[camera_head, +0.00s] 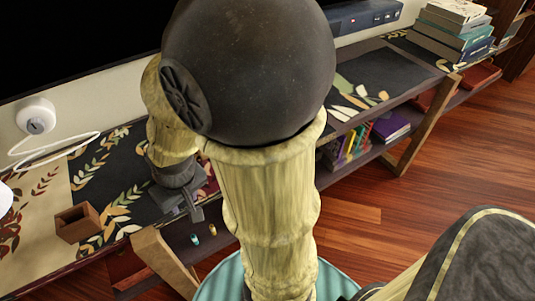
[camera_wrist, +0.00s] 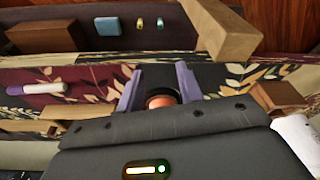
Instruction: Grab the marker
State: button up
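A white marker-like stick with a purple end (camera_wrist: 38,89) lies on the dark red patterned shelf top at the left of the wrist view. I cannot make it out in the head view. My gripper (camera_wrist: 159,88) has its two purple-grey fingers spread apart. It also shows in the head view (camera_head: 190,207), low over the front of the shelf top. A dark round thing with an orange-pink face (camera_wrist: 161,100) shows between the fingers; I cannot tell what it is or whether they touch it. The stick is well left of the fingers.
A small brown wooden box (camera_head: 77,223) stands on the shelf top and shows at right in the wrist view (camera_wrist: 278,97). Two small coloured items (camera_head: 212,229) sit on the lower shelf. A white round device (camera_head: 36,116) with a cable is at the wall.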

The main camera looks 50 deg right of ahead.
jog(key=shift+d, duration=0.25)
jog(key=shift+o, duration=0.4)
jog(key=shift+o, duration=0.2)
